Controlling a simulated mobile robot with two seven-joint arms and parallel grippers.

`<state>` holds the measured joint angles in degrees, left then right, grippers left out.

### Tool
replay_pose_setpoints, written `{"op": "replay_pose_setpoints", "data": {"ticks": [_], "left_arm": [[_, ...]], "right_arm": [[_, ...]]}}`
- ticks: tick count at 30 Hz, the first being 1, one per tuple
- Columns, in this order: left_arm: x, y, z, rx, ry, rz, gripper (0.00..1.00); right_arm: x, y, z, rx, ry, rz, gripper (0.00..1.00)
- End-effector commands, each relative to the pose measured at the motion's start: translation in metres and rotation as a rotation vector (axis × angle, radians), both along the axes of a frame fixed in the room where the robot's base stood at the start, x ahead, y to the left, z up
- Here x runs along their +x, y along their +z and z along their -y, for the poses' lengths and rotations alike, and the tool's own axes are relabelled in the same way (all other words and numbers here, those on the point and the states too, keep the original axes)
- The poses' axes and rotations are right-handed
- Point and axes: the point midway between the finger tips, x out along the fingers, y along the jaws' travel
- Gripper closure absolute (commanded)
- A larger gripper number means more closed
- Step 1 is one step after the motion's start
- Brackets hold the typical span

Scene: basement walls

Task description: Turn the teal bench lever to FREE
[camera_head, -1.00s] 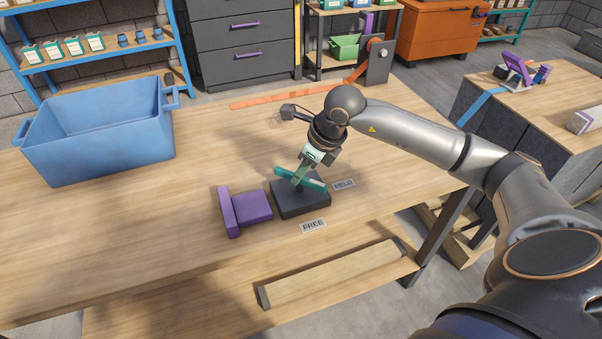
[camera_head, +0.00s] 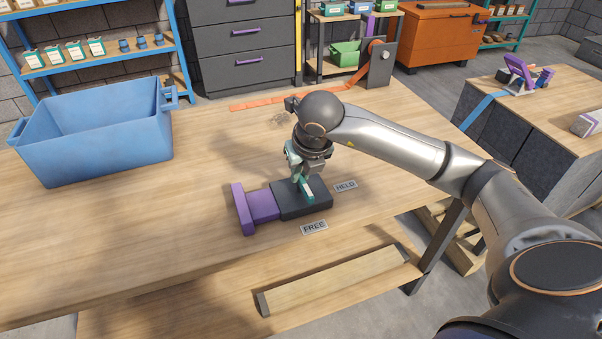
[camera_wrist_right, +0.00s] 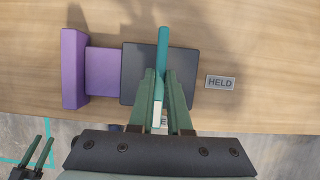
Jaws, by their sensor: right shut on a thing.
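The teal lever (camera_head: 306,188) sits on a dark block (camera_head: 318,204) on the wooden bench. My right gripper (camera_head: 302,180) is shut on it from above. In the right wrist view the lever (camera_wrist_right: 163,50) runs straight between the fingers, and its pale end lies over the FREE plate, which is mostly hidden there. In the head view the lever points toward the FREE label (camera_head: 314,228); the HELD label (camera_head: 345,186) lies off to its right. A purple T-shaped piece (camera_head: 263,206) touches the block's left side. My left gripper (camera_wrist_right: 40,142) shows only at the wrist view's lower left, fingers apart and empty.
A blue bin (camera_head: 95,150) stands at the left of the bench. An orange strip (camera_head: 290,98) leads to a dark bracket (camera_head: 380,66) at the back. The bench's front edge is close to the labels. A second bench (camera_head: 560,100) stands at right.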

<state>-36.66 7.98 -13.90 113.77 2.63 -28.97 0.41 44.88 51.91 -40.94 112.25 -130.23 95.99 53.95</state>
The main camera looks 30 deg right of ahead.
Motion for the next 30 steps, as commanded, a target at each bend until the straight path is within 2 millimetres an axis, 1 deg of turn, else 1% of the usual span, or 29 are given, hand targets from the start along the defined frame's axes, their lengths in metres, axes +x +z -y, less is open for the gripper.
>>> {"op": "replay_pose_setpoints", "data": {"ticks": [16,17,24,25,30], "left_arm": [[0.0025,0.0017,-0.0001,0.000,-0.001,0.007,0.50],[0.0025,0.0017,-0.0001,0.000,-0.001,0.007,0.50],[0.0028,0.0019,-0.0004,0.000,0.000,0.008,0.50],[0.0028,0.0019,-0.0004,0.000,0.000,0.009,0.50],[0.0029,0.0018,-0.0005,0.000,0.000,0.009,0.50]], "right_arm": [[0.0002,0.0005,0.0002,0.000,-0.029,0.000,1.00],[0.0002,0.0005,0.0002,0.000,-0.029,0.000,0.83],[0.0001,0.0003,0.0001,0.000,-0.027,0.000,0.56],[0.0001,0.0003,0.0001,0.000,-0.027,0.000,0.54],[0.0001,0.0000,0.0000,0.000,-0.026,-0.001,0.54]]}}
